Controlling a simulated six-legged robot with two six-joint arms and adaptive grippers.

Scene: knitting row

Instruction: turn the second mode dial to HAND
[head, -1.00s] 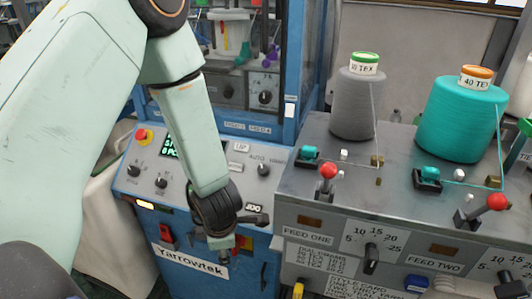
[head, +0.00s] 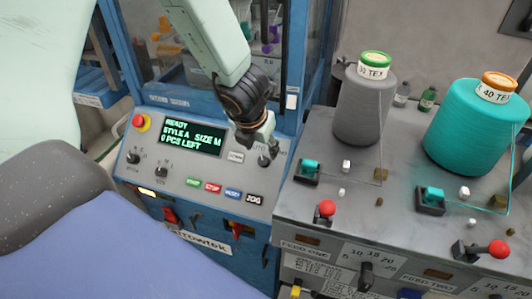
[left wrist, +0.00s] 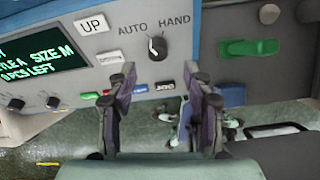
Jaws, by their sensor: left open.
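The mode dial (left wrist: 157,47) is a black knob below the words AUTO and HAND on the grey control panel (left wrist: 205,45). Its pale mark appears to lean up-left, towards AUTO. In the head view the dial (head: 264,160) shows just under my left gripper (head: 257,143), which partly covers the lettering. In the left wrist view my left gripper (left wrist: 158,105) is open and empty. Its two fingers stand apart either side of the dial's column, with the dial beyond the tips; contact is not visible. My right gripper is not in view.
A lit display (head: 192,137), a red stop button (head: 140,123) and a row of coloured buttons (head: 212,187) share the panel. To the right, a metal feed bench (head: 330,225) carries a grey cone (head: 363,108), a teal cone (head: 475,128) and red-knobbed levers (head: 325,209).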

